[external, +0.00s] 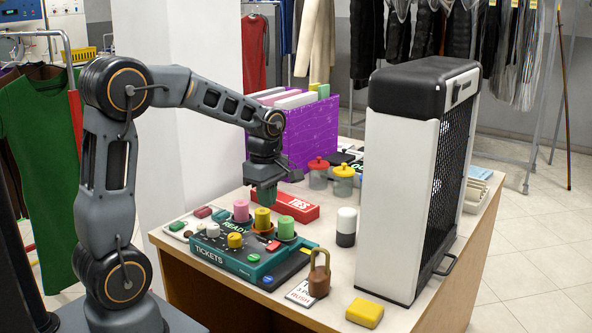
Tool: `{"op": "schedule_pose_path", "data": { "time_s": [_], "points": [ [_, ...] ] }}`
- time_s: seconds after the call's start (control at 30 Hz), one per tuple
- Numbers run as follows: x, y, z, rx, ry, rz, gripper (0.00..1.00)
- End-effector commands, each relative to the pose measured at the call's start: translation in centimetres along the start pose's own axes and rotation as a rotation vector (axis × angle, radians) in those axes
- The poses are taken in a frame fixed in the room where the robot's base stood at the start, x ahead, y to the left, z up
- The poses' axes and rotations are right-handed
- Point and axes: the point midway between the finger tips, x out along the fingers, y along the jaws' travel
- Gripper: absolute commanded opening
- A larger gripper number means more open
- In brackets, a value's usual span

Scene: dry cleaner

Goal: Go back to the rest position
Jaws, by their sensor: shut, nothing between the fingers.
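My gripper (265,196) hangs at the end of my bent arm, pointing down above the back of the teal tickets box (215,258). It is shut with nothing between its fingers. A yellow peg (262,218) stands just below it, and I cannot tell if they touch. A pink peg (241,210) stands to the left of it and a green peg (286,227) to the right. My arm reaches in from the left over the counter.
A tall white and black unit (405,190) stands on the counter's right side. A purple file box (312,135) and a red box (292,207) lie behind my gripper. A padlock (319,276) and yellow block (364,312) are near the front edge. Hanging clothes (40,150) stand left of my arm.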

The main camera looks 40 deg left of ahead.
Motion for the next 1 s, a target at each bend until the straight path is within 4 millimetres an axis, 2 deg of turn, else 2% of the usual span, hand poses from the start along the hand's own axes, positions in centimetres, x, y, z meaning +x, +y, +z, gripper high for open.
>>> {"op": "schedule_pose_path", "data": {
  "time_s": [0.2,0.4,0.47,0.57,0.67,0.87,1.0],
  "points": [
    [-2.0,-0.1,0.0,0.0,0.0,0.001,0.0],
    [-2.4,-0.1,0.0,0.0,0.0,0.0,0.0],
    [-2.4,-0.1,0.0,0.05,0.0,0.001,0.0],
    [-2.2,0.1,0.0,0.227,0.0,0.014,0.0],
    [-1.0,-0.8,-0.1,0.492,0.001,0.007,0.0],
    [-1.1,-4.8,-1.3,1.076,0.03,0.059,0.0],
    [-2.0,-8.5,-2.5,1.42,0.091,0.114,0.0]
  ]
}}
